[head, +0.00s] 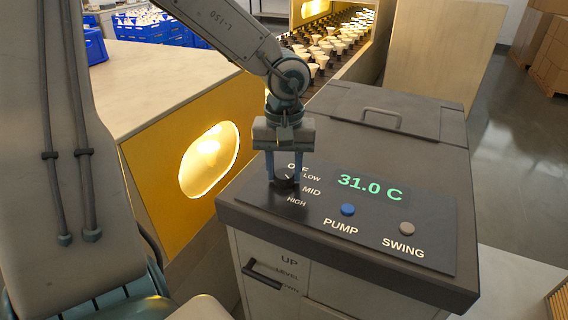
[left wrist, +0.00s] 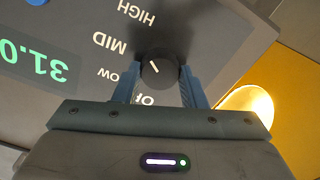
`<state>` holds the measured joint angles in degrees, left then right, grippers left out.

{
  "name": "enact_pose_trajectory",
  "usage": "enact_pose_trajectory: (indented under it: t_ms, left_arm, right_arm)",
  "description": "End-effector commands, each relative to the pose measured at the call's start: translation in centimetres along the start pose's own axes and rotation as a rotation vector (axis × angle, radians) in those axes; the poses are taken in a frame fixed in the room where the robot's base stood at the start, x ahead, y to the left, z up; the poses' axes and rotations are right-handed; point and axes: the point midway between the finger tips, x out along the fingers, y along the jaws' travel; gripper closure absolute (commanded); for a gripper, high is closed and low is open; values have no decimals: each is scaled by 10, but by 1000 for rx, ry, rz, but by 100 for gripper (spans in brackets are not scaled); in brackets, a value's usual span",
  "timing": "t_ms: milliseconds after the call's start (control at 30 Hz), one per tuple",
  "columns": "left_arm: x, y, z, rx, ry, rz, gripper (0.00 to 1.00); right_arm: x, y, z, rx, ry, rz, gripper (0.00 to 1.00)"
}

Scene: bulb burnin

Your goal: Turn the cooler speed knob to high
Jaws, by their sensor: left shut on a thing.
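The dark round speed knob (left wrist: 160,70) sits on the cooler's control panel (head: 420,225), beside the labels OFF, LOW, MID and HIGH. My left gripper (head: 284,182) points down onto the panel with one blue finger on each side of the knob. In the left wrist view its fingers (left wrist: 160,86) are closed around the knob. The knob's white pointer line slants up and left there, roughly between MID and HIGH; its exact setting is hard to tell. My right gripper is not in view.
The cooler (head: 360,130) shows a green 31.0 C display (head: 369,187). A blue PUMP button (head: 347,210) and a grey SWING button (head: 407,228) lie right of the knob. A yellow housing with a lit window (head: 209,160) stands close on the left. The lid has a handle (head: 382,115).

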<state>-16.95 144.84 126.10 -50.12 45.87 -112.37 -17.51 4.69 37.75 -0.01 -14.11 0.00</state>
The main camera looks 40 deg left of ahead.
Motion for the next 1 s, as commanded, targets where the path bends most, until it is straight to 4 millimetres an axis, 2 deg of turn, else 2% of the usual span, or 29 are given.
enact_pose_trajectory:
  t_ms: [400, 933, 967, 1000]
  left_arm:
    - [0, 0, 0, 178, -1, 0, 85]
    - [0, 0, 0, 202, -1, 0, 85]
    - [0, 0, 0, 202, -1, 0, 59]
    - [0, 0, 0, 201, -1, 0, 51]
  right_arm:
    - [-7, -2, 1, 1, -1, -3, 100]
    - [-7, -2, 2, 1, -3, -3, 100]
    - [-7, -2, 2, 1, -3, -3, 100]
    - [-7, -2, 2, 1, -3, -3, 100]
